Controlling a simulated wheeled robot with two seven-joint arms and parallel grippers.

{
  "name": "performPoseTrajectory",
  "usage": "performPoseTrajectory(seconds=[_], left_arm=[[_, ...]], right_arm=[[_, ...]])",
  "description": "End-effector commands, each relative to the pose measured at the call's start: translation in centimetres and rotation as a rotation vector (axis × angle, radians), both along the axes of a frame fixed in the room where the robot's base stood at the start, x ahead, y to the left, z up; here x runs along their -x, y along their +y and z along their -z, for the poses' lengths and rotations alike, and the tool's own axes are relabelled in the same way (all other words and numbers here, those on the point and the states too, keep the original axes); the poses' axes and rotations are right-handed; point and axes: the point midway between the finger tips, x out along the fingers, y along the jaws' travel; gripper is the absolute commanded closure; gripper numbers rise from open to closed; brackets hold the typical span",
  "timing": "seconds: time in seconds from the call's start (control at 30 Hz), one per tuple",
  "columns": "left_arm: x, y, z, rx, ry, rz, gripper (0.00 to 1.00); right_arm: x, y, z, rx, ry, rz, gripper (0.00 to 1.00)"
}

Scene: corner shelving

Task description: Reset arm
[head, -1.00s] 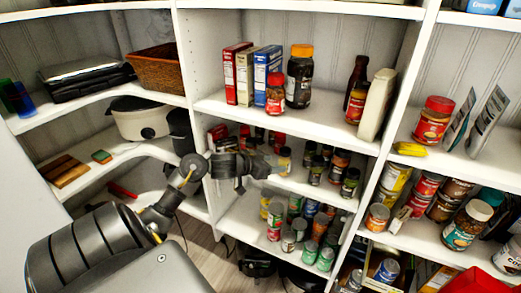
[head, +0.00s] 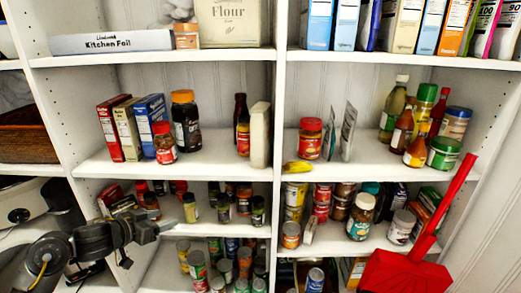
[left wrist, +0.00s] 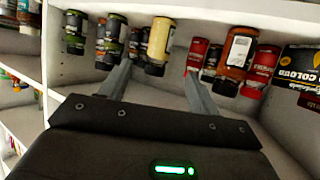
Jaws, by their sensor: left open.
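My left gripper (head: 146,243) reaches in from the lower left of the head view, in front of the lower left shelves. In the left wrist view its two fingers (left wrist: 160,85) stand apart with nothing between them. The gripper appears apart from the jars. My right gripper is not in view.
White shelving (head: 200,62) stands all around, with boxes, jars and cans. A red dustpan-like thing (head: 405,272) with a long handle stands at the lower right. A wicker basket (head: 28,135) and a white slow cooker (head: 25,205) are at the left.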

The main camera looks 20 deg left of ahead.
Motion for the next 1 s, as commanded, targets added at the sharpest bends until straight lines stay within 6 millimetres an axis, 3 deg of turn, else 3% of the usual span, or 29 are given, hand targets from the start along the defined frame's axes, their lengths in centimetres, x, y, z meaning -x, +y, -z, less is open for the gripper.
performPoseTrajectory(seconds=[0.17,0.27,0.4,0.5,0.7,1.0], left_arm=[[0.3,-0.9,1.6,-0.022,0.01,-0.012,0.38],[1.6,-3.2,5.4,-0.079,0.048,-0.047,0.38],[6.4,-8.4,12.3,-0.176,0.203,-0.117,0.38],[10.6,-11.8,15.8,-0.216,0.348,-0.133,0.38],[17.2,-16.8,19.1,-0.22,0.579,-0.1,0.38],[25.1,-23.3,20.8,-0.155,0.846,0.02,0.38]], right_arm=[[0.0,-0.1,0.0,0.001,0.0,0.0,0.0],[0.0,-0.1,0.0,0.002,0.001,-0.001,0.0],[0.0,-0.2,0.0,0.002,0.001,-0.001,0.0],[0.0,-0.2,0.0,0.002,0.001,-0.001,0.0],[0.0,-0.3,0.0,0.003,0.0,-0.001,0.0],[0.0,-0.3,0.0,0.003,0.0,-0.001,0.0]])
